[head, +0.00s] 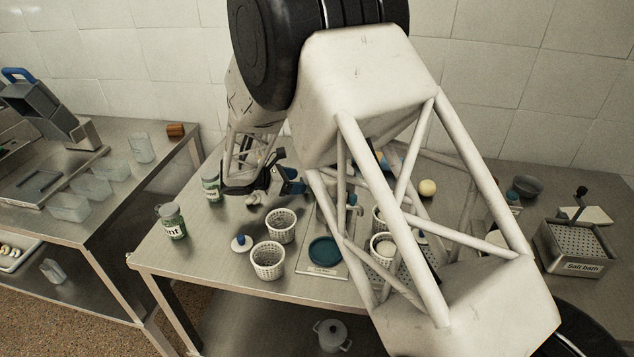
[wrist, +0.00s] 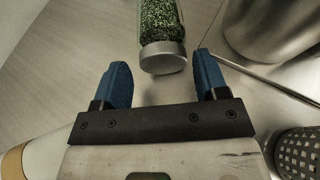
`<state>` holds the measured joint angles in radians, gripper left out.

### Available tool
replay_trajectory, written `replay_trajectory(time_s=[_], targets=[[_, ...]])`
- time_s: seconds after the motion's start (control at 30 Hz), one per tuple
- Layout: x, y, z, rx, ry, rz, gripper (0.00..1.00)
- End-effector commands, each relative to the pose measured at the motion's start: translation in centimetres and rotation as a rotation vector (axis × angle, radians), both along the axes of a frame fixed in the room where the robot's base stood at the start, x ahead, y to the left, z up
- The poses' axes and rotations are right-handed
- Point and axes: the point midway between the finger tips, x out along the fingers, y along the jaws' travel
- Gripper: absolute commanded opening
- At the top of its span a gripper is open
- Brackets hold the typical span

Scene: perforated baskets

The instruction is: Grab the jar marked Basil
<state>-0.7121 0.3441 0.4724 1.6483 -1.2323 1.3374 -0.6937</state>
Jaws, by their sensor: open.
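Two glass jars with green contents stand at the left of the table in the head view. The nearer jar (head: 172,221) has a label with letters ending in "nt". The farther jar (head: 211,184) has a label too small to read, so I cannot confirm that it says Basil. My gripper (head: 262,190) is just right of the farther jar. In the wrist view, a jar of green flakes with a grey lid (wrist: 163,58) lies between and beyond the blue fingertips of my open gripper (wrist: 162,66). Its label does not show, and I see no finger contact.
White perforated baskets (head: 268,262) and a teal round dish (head: 325,251) stand right of the jars. A salt bath box (head: 577,250) is at the far right. In the wrist view, a large metal vessel (wrist: 272,28) stands close on the right. My arm hides the table's middle.

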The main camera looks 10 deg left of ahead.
Motion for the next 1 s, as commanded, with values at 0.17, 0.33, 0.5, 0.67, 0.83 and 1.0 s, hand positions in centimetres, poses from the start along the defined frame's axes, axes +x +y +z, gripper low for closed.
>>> replay_trajectory(time_s=[0.17, 0.33, 0.5, 0.67, 0.83, 1.0], targets=[[0.0, 0.0, 0.0, 0.000, 0.000, 0.000, 0.67], [0.2, -0.4, -0.2, 0.000, 0.000, -0.001, 0.67], [1.0, -1.7, -0.9, 0.000, 0.000, -0.001, 0.67], [1.9, -3.1, -1.6, 0.000, 0.000, -0.001, 0.67], [2.5, -3.9, -2.0, 0.000, 0.000, -0.001, 0.67], [2.5, -4.0, -2.1, 0.000, 0.000, 0.000, 0.67]])
